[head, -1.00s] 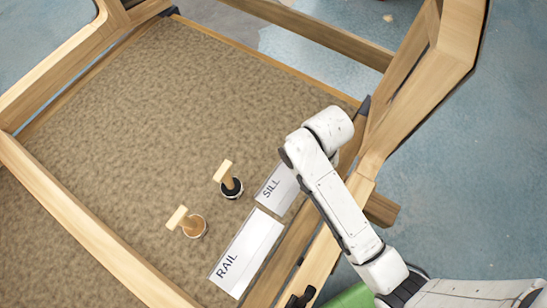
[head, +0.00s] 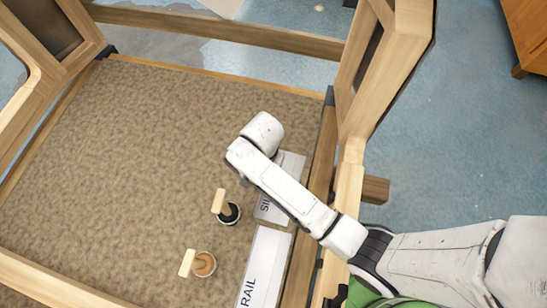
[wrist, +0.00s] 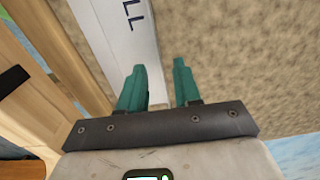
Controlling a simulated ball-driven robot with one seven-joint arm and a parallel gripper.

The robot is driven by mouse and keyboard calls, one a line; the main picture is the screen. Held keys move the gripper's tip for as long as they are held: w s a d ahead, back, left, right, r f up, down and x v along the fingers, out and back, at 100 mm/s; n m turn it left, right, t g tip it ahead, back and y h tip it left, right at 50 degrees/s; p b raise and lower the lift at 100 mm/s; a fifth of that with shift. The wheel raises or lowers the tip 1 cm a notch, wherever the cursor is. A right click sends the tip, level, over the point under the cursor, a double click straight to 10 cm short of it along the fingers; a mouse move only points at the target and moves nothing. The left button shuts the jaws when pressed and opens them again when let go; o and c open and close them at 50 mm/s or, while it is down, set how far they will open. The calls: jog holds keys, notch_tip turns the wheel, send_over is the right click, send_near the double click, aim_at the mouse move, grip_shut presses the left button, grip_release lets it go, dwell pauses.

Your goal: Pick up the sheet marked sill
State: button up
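The white sheet marked SILL (head: 269,209) lies on the brown speckled panel, its middle covered by my arm in the head view. Its far end shows beyond the arm. In the wrist view the sill sheet (wrist: 128,30) is cut off at the top, with "LL" readable. My gripper (wrist: 160,68) has two green fingers, apart with nothing between them. The left finger overlaps the sheet's lower right part in the picture; the right finger is over bare panel. I cannot tell the height above the sheet. In the head view my arm hides the fingers.
The sheet marked RAIL (head: 264,265) lies just nearer.

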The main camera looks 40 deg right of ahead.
jog(key=f, duration=0.4)
jog(key=shift+s+a+f, duration=0.2)
jog(key=shift+s, duration=0.05)
grip_shut()
